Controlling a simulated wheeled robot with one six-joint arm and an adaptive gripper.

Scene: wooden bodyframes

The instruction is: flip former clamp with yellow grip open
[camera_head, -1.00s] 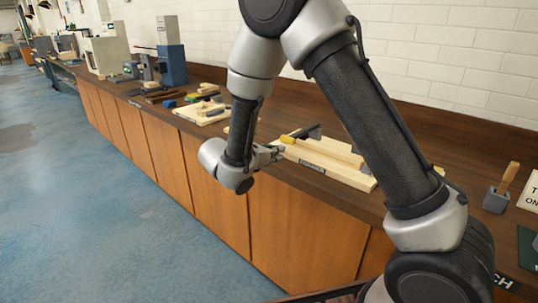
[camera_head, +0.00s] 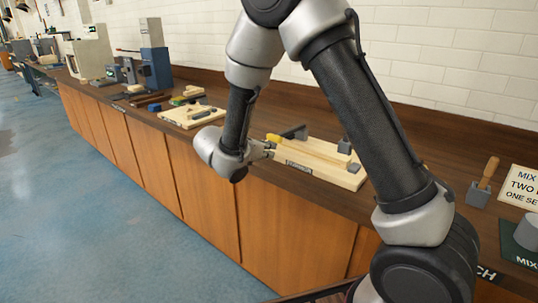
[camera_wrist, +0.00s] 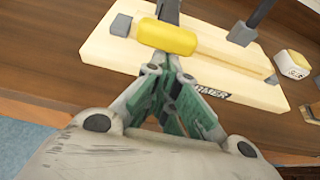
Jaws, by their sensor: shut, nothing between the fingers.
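The former (camera_head: 315,168) is a pale wooden board on the brown bench, with a dark label on its front edge; it also shows in the wrist view (camera_wrist: 110,55). Its clamp has a yellow grip (camera_wrist: 167,37) on a dark bar. The grip shows small in the head view (camera_head: 273,139), with the dark bar (camera_head: 293,131) behind it. My gripper (camera_wrist: 168,68) is shut and empty, its fingertips just on the near side of the yellow grip. I cannot tell whether they touch it. My arm hides part of the board's surroundings in the head view.
A second pale board with small parts (camera_head: 192,116) lies farther left on the bench. A grey block with a wooden handle (camera_head: 482,185) and a printed sign (camera_head: 522,187) are at the right.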

